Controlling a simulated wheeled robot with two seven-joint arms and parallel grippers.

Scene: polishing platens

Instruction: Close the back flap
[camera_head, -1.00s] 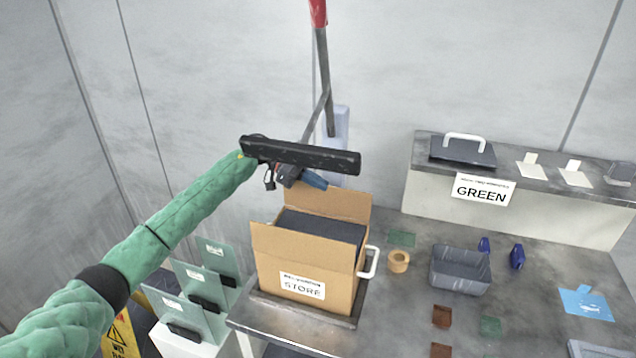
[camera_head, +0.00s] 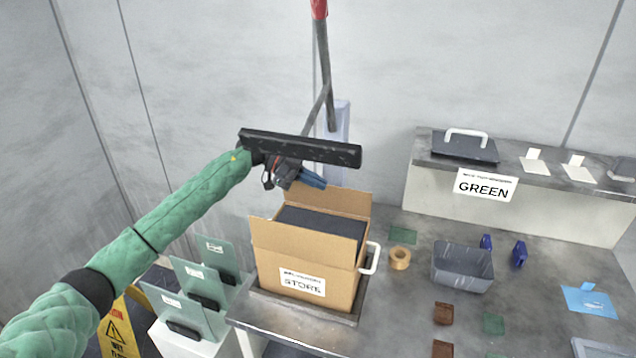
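A brown cardboard box (camera_head: 318,257) labelled STORE stands on a dark tray (camera_head: 340,317) at the table's left end. A dark block or stack (camera_head: 318,226) fills its inside. The back flap (camera_head: 344,203) stands up at the rear, and the front flap (camera_head: 290,243) also stands up. My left gripper (camera_head: 312,181) is above and behind the back flap, apart from it as far as I can tell. A long black part of my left arm's end hides some of it, and its fingers are too unclear to judge. My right gripper is not in view.
A white handle (camera_head: 371,259) is at the box's right side. A tape roll (camera_head: 400,258) and a grey bin (camera_head: 462,268) are to its right. Green plates (camera_head: 215,254) stand at the left. A GREEN-labelled shelf (camera_head: 430,191) runs along the back.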

